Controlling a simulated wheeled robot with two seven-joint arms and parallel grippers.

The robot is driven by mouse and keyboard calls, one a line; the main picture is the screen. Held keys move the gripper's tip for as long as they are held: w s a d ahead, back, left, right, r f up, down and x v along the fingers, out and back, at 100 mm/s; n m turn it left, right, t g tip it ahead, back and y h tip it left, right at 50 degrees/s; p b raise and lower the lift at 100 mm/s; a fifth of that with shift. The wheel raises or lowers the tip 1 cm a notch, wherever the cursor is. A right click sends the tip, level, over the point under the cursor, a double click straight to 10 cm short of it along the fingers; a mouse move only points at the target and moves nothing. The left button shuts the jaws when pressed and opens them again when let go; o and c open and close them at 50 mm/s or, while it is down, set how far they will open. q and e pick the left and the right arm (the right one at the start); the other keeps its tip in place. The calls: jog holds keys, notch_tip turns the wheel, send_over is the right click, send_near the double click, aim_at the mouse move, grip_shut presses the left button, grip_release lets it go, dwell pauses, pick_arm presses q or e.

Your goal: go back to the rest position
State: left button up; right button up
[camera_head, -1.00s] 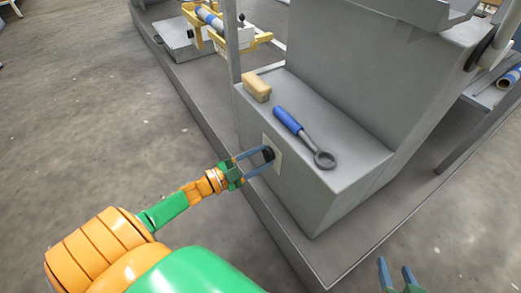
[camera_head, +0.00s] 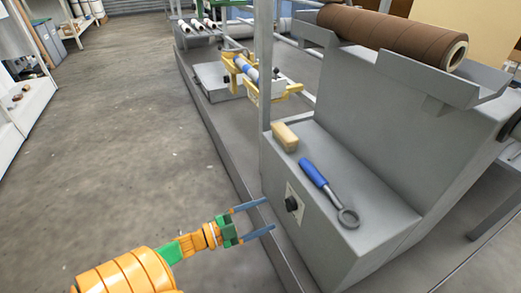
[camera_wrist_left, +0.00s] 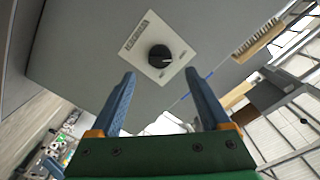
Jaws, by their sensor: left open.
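My left gripper (camera_head: 254,220) is open and empty, in front of the side face of the grey machine block. Its two blue fingers stand apart, and they also show in the left wrist view (camera_wrist_left: 163,105). A black knob (camera_head: 291,204) on a pale plate (camera_head: 297,192) sits on that face, just right of the fingertips and apart from them. In the left wrist view the knob (camera_wrist_left: 159,57) lies beyond the gap between the fingers, with a white pointer mark on it. My right gripper is out of view.
A blue-handled ring wrench (camera_head: 327,191) and a wooden-backed brush (camera_head: 285,137) lie on the block's top. A brown roll (camera_head: 395,36) rests on the machine above. A yellow frame with a blue roller (camera_head: 246,68) stands behind. The floor (camera_head: 130,140) at left is clear.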

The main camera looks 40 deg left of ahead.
pick_arm(q)
jog(key=shift+s+a, duration=0.1)
jog(key=shift+s, duration=0.2)
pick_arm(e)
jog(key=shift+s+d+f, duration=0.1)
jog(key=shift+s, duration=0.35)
